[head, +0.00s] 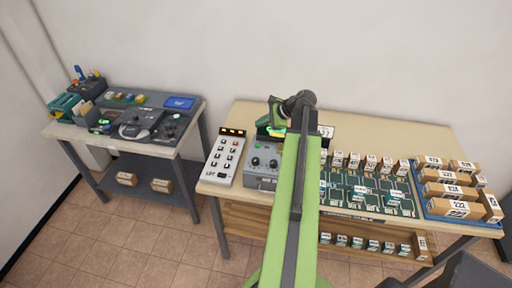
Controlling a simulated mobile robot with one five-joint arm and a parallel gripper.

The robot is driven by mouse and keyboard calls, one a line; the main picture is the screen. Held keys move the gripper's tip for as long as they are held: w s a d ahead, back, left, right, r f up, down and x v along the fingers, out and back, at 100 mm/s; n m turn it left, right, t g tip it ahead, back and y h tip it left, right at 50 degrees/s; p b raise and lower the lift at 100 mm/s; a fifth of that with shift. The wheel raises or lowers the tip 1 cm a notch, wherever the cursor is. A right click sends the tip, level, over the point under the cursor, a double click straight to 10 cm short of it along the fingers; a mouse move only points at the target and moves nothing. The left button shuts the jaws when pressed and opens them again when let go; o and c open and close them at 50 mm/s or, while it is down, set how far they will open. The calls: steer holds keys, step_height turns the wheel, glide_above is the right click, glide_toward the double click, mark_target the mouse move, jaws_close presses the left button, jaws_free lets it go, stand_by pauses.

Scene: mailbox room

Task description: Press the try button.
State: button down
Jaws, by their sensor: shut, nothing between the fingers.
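A white keypad panel (225,161) with several dark buttons and an orange-lit display strip stands near the left end of the long table. Small dark lettering at its lower end is too small to read, so I cannot tell for sure which button is the try button. Right of it is a grey box (264,162) with two dark knobs and a green-lit part at its top. My gripper (274,122) is small in the view, above the back of this grey box, and appears shut and empty. It looks apart from the keypad. My green arm hides part of the table.
On the long table (243,115) are a dark green board (367,196) with small labelled boxes and a blue tray (429,206) of numbered parcels. A left table holds a dark console (139,124), a blue screen (180,103) and teal holders (66,106). A floor gap separates the tables.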

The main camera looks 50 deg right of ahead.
mark_target(260, 146)
step_height(260, 146, down, 9)
steer(key=b, duration=0.8)
steer(key=shift+b, duration=0.4)
steer(key=shift+r, duration=0.1)
stand_by(1.0)
steer(key=shift+w+f+b, duration=0.15)
steer(key=shift+f+b, duration=0.2)
steer(key=shift+f, duration=0.05)
steer(key=shift+f+b, duration=0.45)
stand_by(0.5)
steer(key=shift+r, duration=0.15)
steer(key=shift+r+p, duration=0.75)
steer(key=shift+p, duration=0.15)
